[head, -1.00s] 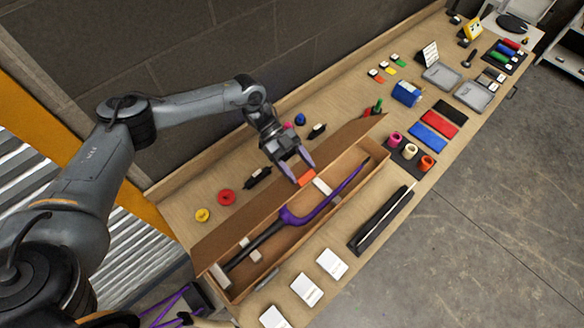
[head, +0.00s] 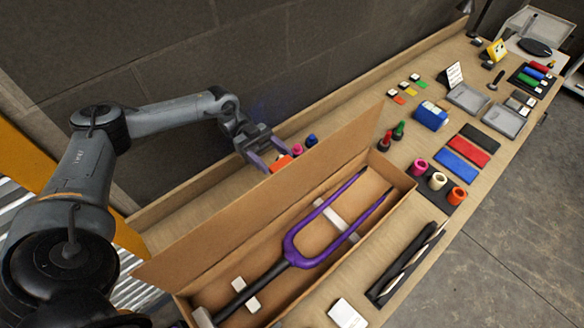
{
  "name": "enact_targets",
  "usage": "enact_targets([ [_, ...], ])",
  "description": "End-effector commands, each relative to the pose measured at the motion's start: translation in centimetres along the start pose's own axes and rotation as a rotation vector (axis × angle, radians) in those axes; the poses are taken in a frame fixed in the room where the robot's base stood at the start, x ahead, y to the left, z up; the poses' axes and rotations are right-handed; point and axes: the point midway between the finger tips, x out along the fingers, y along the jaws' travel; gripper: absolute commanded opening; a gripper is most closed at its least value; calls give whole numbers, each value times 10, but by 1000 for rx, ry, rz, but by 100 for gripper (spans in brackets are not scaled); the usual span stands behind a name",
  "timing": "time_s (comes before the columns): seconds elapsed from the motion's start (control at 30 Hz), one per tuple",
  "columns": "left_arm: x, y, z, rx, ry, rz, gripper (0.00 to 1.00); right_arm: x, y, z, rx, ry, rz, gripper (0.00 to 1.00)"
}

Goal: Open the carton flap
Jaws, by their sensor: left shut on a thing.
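The long brown carton (head: 408,181) lies open on the bench. Its flap (head: 262,208) stands raised along the wall side of the carton. An orange tab (head: 281,163) shows at the flap's upper edge. My left gripper (head: 270,165) is at that edge, shut on the orange tab, with the flap's upper edge in front of its fingertips. Inside the carton lies a purple fork (head: 304,243) with a dark shaft, over white spacers. My right gripper is not in view.
Red and green bottles (head: 399,130) stand close beyond the flap's far end. A block wall rises behind the bench.

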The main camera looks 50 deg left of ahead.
Motion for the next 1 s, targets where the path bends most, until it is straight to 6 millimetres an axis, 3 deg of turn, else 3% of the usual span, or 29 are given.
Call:
enact_targets([
  [0.17, -12, 6, 5, 0, -13, -20, 9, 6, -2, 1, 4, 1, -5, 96],
  [0.53, -14, 6, 6, -1, -15, -22, 9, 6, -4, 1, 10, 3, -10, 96],
  [0.57, -14, 6, 6, -1, -15, -22, 65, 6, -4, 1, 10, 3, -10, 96],
  [0.6, -14, 7, 6, -2, -14, -22, 71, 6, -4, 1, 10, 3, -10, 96],
  [0.73, -13, 6, 5, -1, -12, -20, 89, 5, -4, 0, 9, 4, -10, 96],
  [1.0, -13, 6, 3, 0, -9, -19, 89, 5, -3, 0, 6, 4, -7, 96],
])
